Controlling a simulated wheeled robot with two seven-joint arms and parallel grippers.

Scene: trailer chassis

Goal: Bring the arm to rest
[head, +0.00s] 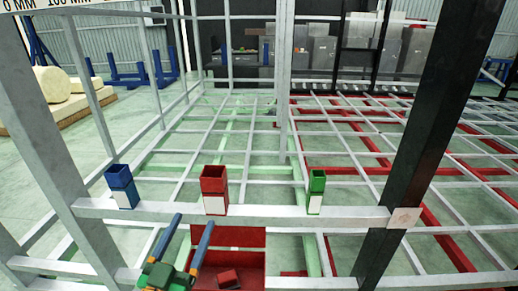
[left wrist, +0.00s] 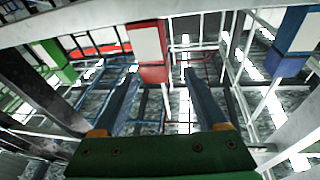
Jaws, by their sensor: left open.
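My left gripper (head: 192,219) is low in the head view, left of centre. Its two blue fingers are apart and nothing shows between them. They point at the chassis rail (head: 262,213), in front of and below the red holder (head: 214,181). In the left wrist view the open gripper (left wrist: 160,72) also shows, with the red holder (left wrist: 148,50) beyond the fingertips. No contact between fingers and holder can be made out. My right gripper is in neither view.
A blue holder (head: 121,186) and a green holder (head: 316,190) stand on the same rail. A red bin (head: 238,236) with a red block (head: 229,279) inside is right beside the left gripper. A grey post and a dark post (head: 425,135) flank the area.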

